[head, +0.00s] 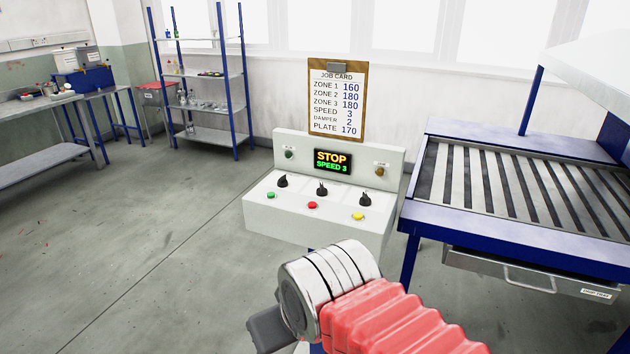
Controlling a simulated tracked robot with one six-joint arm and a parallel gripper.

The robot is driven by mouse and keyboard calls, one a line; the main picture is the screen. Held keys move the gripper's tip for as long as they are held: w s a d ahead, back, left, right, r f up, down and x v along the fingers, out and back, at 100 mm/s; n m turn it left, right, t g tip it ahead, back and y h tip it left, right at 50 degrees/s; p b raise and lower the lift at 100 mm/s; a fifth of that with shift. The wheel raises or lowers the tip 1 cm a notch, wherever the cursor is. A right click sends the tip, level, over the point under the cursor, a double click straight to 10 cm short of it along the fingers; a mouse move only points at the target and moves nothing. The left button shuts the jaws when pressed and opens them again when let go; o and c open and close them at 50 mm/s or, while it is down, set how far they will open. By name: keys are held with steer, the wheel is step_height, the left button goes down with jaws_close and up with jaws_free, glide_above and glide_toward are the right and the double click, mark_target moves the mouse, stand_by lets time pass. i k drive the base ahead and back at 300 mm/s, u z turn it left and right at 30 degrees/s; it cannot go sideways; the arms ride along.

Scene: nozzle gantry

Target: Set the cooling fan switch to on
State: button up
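A white control console (262,222) stands ahead in the head view. Its sloped top carries three black knobs: a left knob (282,181), a middle knob (322,189) and a right knob (361,198). Below them are a green button (270,195), a red button (312,205) and a yellow button (359,216). The labels are too small to read, so I cannot tell which control is the cooling fan switch or how it is set. The display (333,161) reads STOP, SPEED 3. My arm shows in front of the console; my gripper's fingers are not visible.
A job card (337,100) stands behind the console. A blue-framed slatted table (480,180) with a drawer (530,275) is close at right. A shelf rack (207,105) and workbenches (45,130) stand at left. The floor (130,250) at left is clear.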

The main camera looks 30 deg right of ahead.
mark_target(322, 192)
steer(key=i, duration=0.95)
steer(key=z, duration=0.05)
